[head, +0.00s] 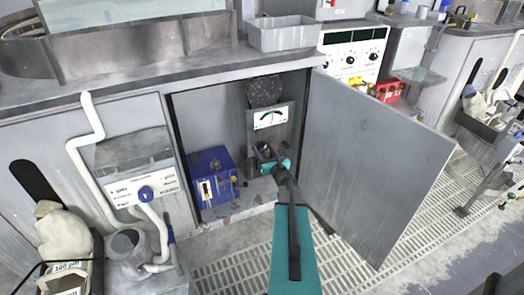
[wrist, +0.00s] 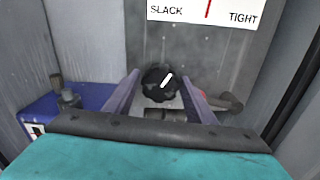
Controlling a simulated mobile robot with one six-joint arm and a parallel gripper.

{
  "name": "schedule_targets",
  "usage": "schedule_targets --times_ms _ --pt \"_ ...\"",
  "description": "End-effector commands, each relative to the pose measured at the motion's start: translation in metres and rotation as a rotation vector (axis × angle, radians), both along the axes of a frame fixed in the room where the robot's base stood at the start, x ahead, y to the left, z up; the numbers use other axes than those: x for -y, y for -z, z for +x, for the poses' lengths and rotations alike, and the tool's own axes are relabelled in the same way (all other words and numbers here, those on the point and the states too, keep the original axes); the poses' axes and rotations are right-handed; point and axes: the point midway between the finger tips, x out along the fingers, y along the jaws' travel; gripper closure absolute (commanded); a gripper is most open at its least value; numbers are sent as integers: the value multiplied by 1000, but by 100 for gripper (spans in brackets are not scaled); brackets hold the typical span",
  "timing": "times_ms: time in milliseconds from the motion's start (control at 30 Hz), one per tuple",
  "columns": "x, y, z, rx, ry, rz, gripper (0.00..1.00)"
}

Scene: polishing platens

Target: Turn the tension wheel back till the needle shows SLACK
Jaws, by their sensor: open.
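The tension wheel (wrist: 158,86) is a dark, lobed knob with a white mark slanting to the upper right. It sits inside the open cabinet, below the gauge. The white gauge (wrist: 204,12) reads SLACK at left and TIGHT at right. Its red needle stands between the two words, and its upper part is cut off. My gripper (wrist: 160,84) is open, with one purple finger on each side of the wheel. I cannot tell whether the fingers touch it. In the head view my gripper (head: 265,155) largely hides the wheel.
A blue box (head: 211,174) stands left of my gripper inside the cabinet. The open grey door (head: 372,150) stands to the right. The cabinet walls are close on both sides. A grey pipe-like part (wrist: 231,102) lies just right of the right finger.

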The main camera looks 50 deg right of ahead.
Motion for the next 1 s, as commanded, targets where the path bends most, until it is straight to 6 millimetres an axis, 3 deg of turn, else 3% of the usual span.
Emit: schedule_targets --times_ms 400,600,633,700,1000 --pt "2 0 4 0 1 0 50" --pt "2 0 4 0 0 0 80" --pt "-15 -2 0 0 -1 1 80" --pt "-4 0 4 -1 -2 -2 80" --pt "-1 1 6 -10 -7 -31 80"
